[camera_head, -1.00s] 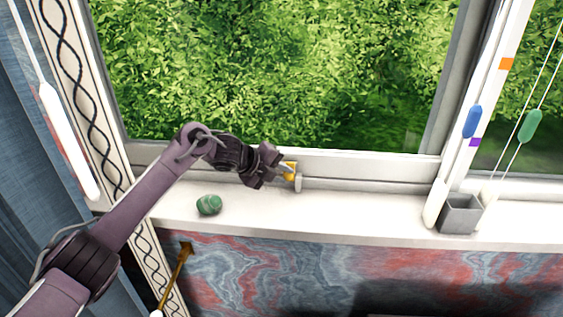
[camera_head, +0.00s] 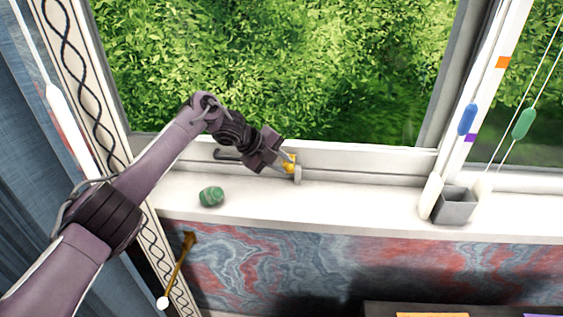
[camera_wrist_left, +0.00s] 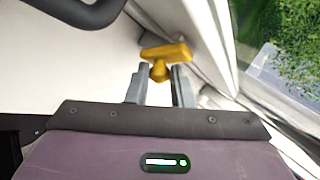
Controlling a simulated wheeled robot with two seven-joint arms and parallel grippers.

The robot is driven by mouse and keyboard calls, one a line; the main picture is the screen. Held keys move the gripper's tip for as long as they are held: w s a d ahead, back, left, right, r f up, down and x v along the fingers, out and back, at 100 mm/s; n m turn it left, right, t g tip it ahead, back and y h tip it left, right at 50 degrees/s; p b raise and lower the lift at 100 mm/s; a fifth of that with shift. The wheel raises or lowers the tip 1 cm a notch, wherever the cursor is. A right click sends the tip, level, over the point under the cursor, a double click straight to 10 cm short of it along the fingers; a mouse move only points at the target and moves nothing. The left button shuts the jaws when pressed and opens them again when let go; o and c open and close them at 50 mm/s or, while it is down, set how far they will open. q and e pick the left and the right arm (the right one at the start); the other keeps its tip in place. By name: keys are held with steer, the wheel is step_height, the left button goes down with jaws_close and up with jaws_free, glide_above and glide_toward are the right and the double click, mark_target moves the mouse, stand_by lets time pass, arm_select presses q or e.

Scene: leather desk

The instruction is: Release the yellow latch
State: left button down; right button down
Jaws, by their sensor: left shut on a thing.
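The yellow latch (camera_head: 289,163) is on the lower rail of the window frame, just above the sill, beside a small pale bracket (camera_head: 298,174). In the left wrist view the latch (camera_wrist_left: 167,53) is a yellow bar on a short round stem. My left gripper (camera_head: 286,160) reaches it from the left. In the left wrist view its two grey fingers (camera_wrist_left: 158,84) stand on either side of the stem and are shut on the latch. The fingertips partly cover the stem. My right gripper is in neither view.
A green striped stone-like object (camera_head: 211,196) lies on the white sill (camera_head: 340,205). A grey square cup (camera_head: 455,206) stands at the right. A dark window handle (camera_wrist_left: 85,10) is near my wrist. Blue and green cord pulls (camera_head: 523,124) hang at the right.

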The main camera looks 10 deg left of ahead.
arm_select(q)
steer(key=c, duration=1.3)
jaws_free()
steer(key=shift+b+v, duration=0.8)
steer(key=shift+v, duration=3.05)
steer(key=shift+a, duration=0.1)
